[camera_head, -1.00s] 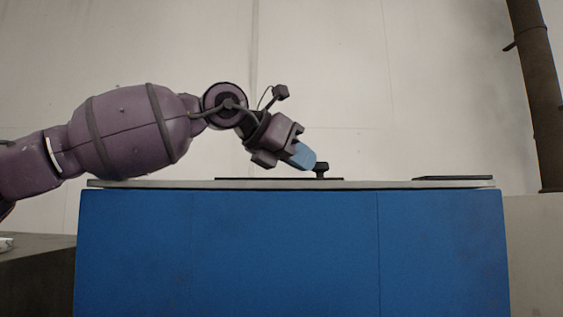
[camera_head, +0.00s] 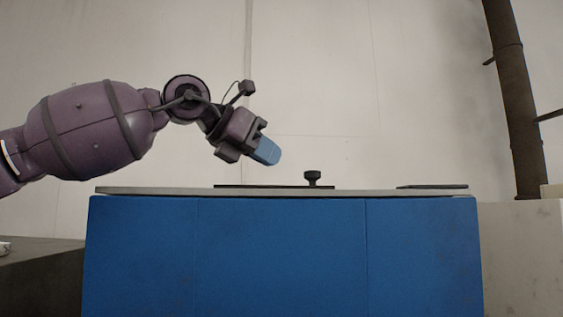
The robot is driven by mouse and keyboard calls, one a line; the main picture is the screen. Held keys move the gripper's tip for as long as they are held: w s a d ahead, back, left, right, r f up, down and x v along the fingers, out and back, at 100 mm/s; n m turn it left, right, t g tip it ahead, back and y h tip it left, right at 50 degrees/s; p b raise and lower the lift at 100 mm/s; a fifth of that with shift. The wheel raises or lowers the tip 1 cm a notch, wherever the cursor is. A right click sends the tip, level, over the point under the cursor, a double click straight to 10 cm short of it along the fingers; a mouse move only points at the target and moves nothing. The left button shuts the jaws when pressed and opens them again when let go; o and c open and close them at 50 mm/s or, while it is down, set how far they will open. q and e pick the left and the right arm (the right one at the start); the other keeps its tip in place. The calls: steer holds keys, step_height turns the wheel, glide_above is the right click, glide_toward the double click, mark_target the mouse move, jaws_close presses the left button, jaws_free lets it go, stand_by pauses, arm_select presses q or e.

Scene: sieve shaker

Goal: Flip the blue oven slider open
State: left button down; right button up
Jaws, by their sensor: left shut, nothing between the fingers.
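The blue oven (camera_head: 280,255) stands in front of me, with a thin grey top (camera_head: 150,190) seen nearly edge-on. A dark flat plate (camera_head: 260,186) lies on the top, and a small black knob (camera_head: 312,178) stands up at its right part. I cannot tell for sure whether this knob is the slider's handle. My left gripper (camera_head: 267,152) has light-blue fingertips; it is shut and empty, above the plate and to the left of the knob, apart from both. My right gripper is not in view.
A second dark flat piece (camera_head: 432,186) lies at the right end of the top. A dark pipe (camera_head: 516,110) rises at the far right. A grey surface (camera_head: 40,275) is at the lower left. The space above the top right of the knob is clear.

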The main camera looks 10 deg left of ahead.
arm_select(q)
steer(key=v, duration=0.6)
steer(key=shift+a+r+b, duration=0.15)
steer(key=shift+a+b, duration=0.2)
steer(key=shift+a, duration=0.05)
steer(key=shift+s, duration=0.15)
